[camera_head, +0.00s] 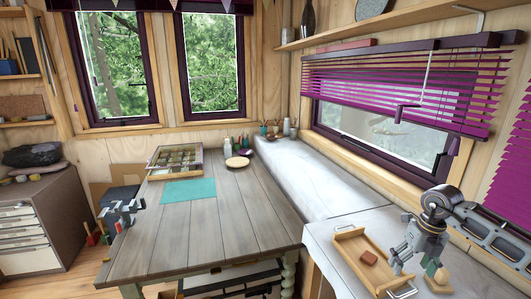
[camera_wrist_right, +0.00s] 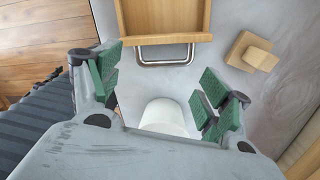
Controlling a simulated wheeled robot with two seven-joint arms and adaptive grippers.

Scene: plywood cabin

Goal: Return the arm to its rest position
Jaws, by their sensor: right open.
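My right gripper (camera_head: 408,258) is at the right of the head view, above the light worktop beside the wooden tray. In the right wrist view its green-padded fingers (camera_wrist_right: 162,88) are spread apart with nothing held between them. A white rounded object (camera_wrist_right: 166,115) shows below and between the fingers, partly hidden by my gripper body; I cannot tell what it is. My left gripper is not in view.
A small wooden piece (camera_wrist_right: 252,50) lies right of the tray. The window (camera_head: 380,132) with purple blinds is behind. The plank table (camera_head: 215,235) is mostly clear.

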